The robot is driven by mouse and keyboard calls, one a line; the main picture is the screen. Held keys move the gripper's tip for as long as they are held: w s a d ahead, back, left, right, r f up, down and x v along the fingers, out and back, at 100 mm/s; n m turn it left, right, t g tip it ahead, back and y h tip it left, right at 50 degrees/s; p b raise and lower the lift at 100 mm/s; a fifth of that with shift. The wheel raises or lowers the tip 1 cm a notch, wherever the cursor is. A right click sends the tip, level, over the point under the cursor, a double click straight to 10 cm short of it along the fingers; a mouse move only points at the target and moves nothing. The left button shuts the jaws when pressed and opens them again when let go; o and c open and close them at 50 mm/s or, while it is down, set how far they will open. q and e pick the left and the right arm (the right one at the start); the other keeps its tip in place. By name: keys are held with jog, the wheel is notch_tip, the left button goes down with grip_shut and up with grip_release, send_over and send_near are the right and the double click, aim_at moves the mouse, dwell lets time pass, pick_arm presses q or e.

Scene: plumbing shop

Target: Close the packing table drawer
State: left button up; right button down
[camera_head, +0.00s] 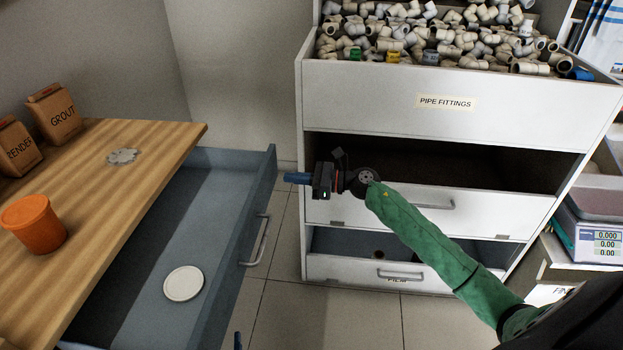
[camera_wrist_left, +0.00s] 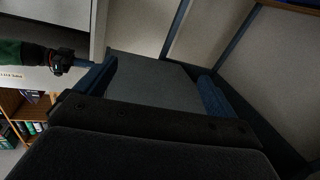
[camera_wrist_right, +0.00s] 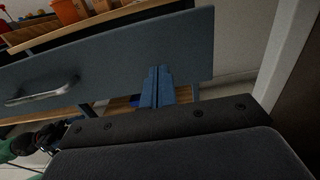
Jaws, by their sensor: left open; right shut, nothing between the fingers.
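The packing table drawer (camera_head: 230,250) is blue-grey and stands pulled out from under the wooden table top (camera_head: 130,165). Its front carries a metal bar handle (camera_head: 257,240), which also shows in the right wrist view (camera_wrist_right: 42,92). A white round lid (camera_head: 183,284) lies inside. My right gripper (camera_head: 290,178) is shut and empty, its blue fingers pointing left at the drawer front near its far end; I cannot tell whether they touch. My left gripper (camera_wrist_left: 155,85) is open and empty in its wrist view; only a blue tip shows at the head view's bottom edge.
An orange tub (camera_head: 33,222), a grout bag (camera_head: 54,112) and a render bag (camera_head: 18,147) stand on the table. A white pipe-fittings cabinet (camera_head: 400,95) with partly open lower drawers (camera_head: 420,205) stands at right. Tiled floor (camera_head: 310,315) lies clear between.

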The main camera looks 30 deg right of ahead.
aim_at(271, 176)
jog(key=x, duration=0.3)
pick_arm(q)
jog(key=f, duration=0.1)
jog(key=f+g, duration=0.1)
jog(key=f, duration=0.1)
jog(key=shift+s, duration=0.4)
pick_arm(e)
jog(key=shift+w+a, duration=0.1)
jog(key=shift+a, duration=0.1)
jog(key=shift+w+a, duration=0.1)
